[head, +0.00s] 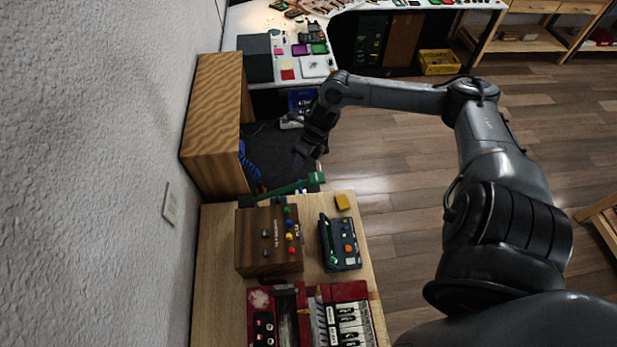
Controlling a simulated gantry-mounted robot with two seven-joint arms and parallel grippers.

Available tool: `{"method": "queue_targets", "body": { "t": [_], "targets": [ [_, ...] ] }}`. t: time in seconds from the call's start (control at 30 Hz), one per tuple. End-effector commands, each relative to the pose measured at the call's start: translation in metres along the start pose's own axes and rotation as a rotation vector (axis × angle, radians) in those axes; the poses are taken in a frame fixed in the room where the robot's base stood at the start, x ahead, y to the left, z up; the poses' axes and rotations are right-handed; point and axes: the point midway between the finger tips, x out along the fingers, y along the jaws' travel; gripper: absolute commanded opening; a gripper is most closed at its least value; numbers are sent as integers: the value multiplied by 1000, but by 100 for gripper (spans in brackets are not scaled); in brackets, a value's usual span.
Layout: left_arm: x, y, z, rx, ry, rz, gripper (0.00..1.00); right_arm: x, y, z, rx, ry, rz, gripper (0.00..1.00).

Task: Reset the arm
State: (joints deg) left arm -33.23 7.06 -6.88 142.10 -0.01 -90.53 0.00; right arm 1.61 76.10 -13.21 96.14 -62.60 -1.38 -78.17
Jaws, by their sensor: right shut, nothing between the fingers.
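My right arm comes in from the lower right and bends back over the floor. Its gripper (299,160) hangs just past the far edge of the wooden table (222,290), shut and empty. A green bar-like object (290,187) lies just below the gripper in the picture, at the table's far end; I cannot tell the exact gap between them. A red instrument with piano keys (345,312) is at the near end of the table, cut off by the picture's bottom edge. My left gripper is not in view.
On the table are a brown box with coloured knobs (258,247), a dark device with buttons (341,245) and a yellow block (342,202). A wooden cabinet (212,125) stands by the wall. A cluttered white bench (262,20) is at the back. Floor at right is mostly open.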

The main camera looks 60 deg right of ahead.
Motion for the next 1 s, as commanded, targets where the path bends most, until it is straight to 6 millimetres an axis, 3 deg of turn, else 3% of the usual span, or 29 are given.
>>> {"method": "queue_targets", "body": {
  "t": [0.47, 0.57, 0.67, 0.77, 0.87, 0.9, 1.0],
  "targets": [
    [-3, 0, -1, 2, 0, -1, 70, 0, -1, -4, 3, 10, -1, 0],
    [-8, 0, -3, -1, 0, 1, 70, 10, 5, -20, 17, 40, 18, 0],
    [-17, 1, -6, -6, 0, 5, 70, 30, 22, -47, 46, 86, 72, 0],
    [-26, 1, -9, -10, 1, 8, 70, 54, 60, -83, 72, 137, 164, 0],
    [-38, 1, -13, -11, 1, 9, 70, 76, 120, -118, 103, 156, 290, 0],
    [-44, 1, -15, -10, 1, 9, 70, 83, 148, -130, 122, 148, 337, 0],
    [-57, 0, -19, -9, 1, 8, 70, 91, 218, -150, 228, 97, 425, 0]
  ]
}}
